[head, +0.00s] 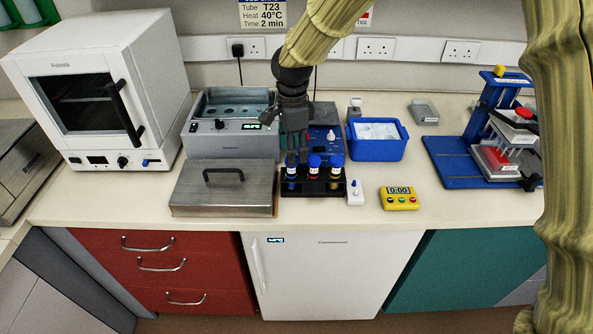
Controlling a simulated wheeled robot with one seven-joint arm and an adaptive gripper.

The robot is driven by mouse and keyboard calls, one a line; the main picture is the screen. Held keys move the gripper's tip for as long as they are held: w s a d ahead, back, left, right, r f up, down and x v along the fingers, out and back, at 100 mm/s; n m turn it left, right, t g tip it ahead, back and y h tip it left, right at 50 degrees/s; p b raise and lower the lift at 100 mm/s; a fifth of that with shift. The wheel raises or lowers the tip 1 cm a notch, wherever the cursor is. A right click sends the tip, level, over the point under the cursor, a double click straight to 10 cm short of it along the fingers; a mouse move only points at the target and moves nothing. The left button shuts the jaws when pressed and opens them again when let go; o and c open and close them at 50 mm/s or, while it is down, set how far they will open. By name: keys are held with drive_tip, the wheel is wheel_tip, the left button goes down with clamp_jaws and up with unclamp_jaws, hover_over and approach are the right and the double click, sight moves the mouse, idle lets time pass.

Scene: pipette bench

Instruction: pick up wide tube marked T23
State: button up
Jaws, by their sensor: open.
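The left tube (291,176), the middle tube (314,174) and the right tube (336,171) stand side by side. Their markings are too small to read, so I cannot tell which is T23. My gripper (297,160) is open and points down over the left end of the rack, at the left tube's cap. The fingers partly hide that cap. I cannot tell whether they are around it or behind it.
A grey water bath (232,146) and its metal lid (222,190) lie left of the rack. A wall sign (263,13) reads "Tube T23, Heat 40°C, Time 2 min".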

sight(291, 174)
drive_tip(key=shift+s+a+f+p, duration=0.15)
drive_tip(key=shift+f+p, duration=0.15)
drive_tip(key=shift+f, duration=0.3)
drive_tip(key=shift+s+d+f+p, duration=0.1)
drive_tip(key=shift+f+p, duration=0.2)
drive_tip(key=shift+f, duration=0.3)
drive_tip(key=shift+a+f+p, duration=0.15)
drive_tip(key=shift+f+p, duration=0.5)
drive_tip(key=shift+f, duration=1.25)
drive_tip(key=c, duration=1)
